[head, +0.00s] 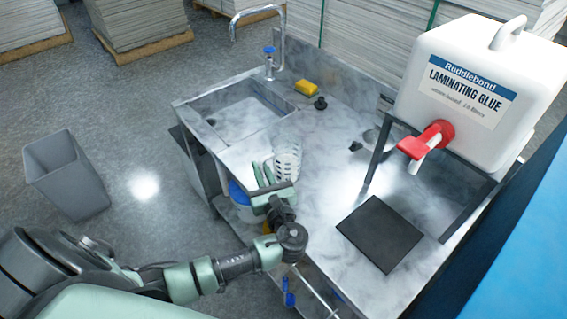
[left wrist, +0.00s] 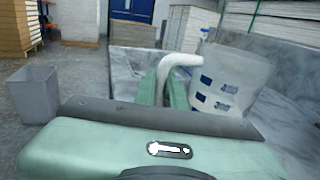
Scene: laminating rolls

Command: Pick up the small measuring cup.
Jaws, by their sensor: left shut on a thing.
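A whitish measuring cup (head: 288,158) stands at the near left edge of the marble counter, just right of my left gripper (head: 262,168). In the left wrist view the translucent cup (left wrist: 238,82) has blue markings, and its pale curved handle (left wrist: 182,59) comes down between the green fingers of my left gripper (left wrist: 164,82). The gripper is shut on this handle. The cup looks upright; I cannot tell whether its base touches the counter. My right gripper is not in view.
A glue container (head: 485,85) with a red tap (head: 430,140) stands on a dark frame at the right, above a black plate (head: 380,233). A sink (head: 238,110), yellow sponge (head: 306,88) and small black stopper (head: 320,103) lie farther back. A grey bin (head: 66,178) stands on the floor.

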